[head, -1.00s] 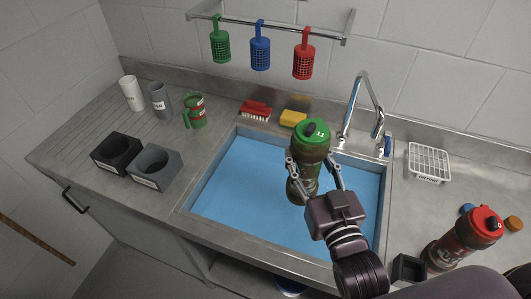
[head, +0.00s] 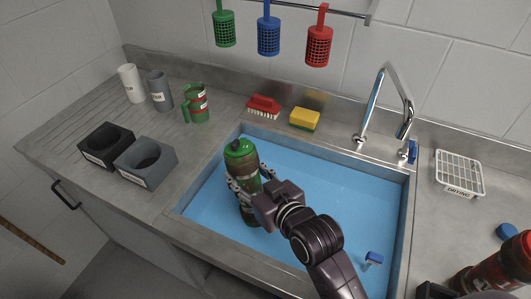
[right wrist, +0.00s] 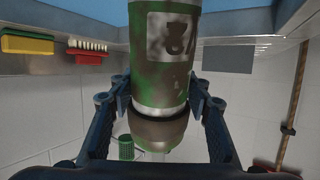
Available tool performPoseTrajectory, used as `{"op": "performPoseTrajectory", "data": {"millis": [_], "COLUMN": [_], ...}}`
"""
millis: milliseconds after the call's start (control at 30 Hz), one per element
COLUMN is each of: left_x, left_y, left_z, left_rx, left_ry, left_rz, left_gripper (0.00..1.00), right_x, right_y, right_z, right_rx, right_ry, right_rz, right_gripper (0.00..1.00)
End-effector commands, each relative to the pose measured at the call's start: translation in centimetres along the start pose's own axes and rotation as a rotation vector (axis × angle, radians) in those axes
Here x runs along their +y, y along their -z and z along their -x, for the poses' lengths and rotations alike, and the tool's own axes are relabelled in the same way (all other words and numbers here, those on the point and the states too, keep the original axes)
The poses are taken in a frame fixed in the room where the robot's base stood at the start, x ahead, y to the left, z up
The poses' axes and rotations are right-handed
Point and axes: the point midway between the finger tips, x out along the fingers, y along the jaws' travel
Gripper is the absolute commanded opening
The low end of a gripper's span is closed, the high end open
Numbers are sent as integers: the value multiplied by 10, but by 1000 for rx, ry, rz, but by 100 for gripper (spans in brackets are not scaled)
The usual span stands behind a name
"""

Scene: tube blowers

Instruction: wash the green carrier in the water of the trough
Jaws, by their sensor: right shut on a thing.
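The green carrier (head: 240,164) is an upright bottle-shaped thing with a green lid and brown dirt over its body. It is over the left part of the trough (head: 183,192), which holds blue water (head: 325,190). Whether its lower end is in the water I cannot tell for sure. My right gripper (head: 246,186) is shut around the carrier's body. In the right wrist view the carrier (right wrist: 165,70) appears upside down between the fingers, with brown smears on green and a pale label. My left gripper is not in view.
A red brush (head: 263,104) and a yellow-green sponge (head: 305,119) lie behind the trough. A tap (head: 388,100) rises at the back right. Two square holders (head: 147,160) (head: 106,144) and several cups stand left. A red carrier (head: 495,268) and white drying rack (head: 460,174) are right.

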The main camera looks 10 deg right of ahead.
Motion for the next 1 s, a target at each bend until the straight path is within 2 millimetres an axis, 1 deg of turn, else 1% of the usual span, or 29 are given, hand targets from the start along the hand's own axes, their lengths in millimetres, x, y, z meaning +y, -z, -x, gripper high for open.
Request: {"op": "performPoseTrajectory", "data": {"millis": [33, 100, 200, 333, 400, 500, 567, 667, 767, 800, 900, 1000], "left_x": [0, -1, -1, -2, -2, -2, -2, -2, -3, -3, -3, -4], "left_y": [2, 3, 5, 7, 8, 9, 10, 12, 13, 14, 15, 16], "left_z": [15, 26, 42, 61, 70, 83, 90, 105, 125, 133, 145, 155], "left_rx": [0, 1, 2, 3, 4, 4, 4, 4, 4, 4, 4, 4], "left_ry": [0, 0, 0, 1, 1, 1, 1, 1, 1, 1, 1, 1], "left_rz": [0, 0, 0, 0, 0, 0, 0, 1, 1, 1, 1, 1], "left_gripper": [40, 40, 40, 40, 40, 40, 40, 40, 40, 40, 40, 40], "right_x": [-17, -41, -70, -96, -103, -107, -106, -95, -68, -53, -19, 11], "right_y": [16, 16, 15, 8, 2, -5, -9, -13, -12, -12, -7, 1], "right_z": [-11, -24, -37, -46, -47, -46, -45, -40, -31, -25, -12, -1], "right_rx": [-46, -135, -267, -436, -521, -629, -685, -776, -872, -908, -966, -1003], "right_ry": [64, 156, 283, 436, 510, 602, 649, 720, 780, 800, 828, 836], "right_rz": [30, 73, 150, 275, 352, 467, 538, 667, 824, 890, 1010, 1086], "right_gripper": [0, 0, 0, 0, 0, 0, 0, 0, 0, 0, 0, 0]}}
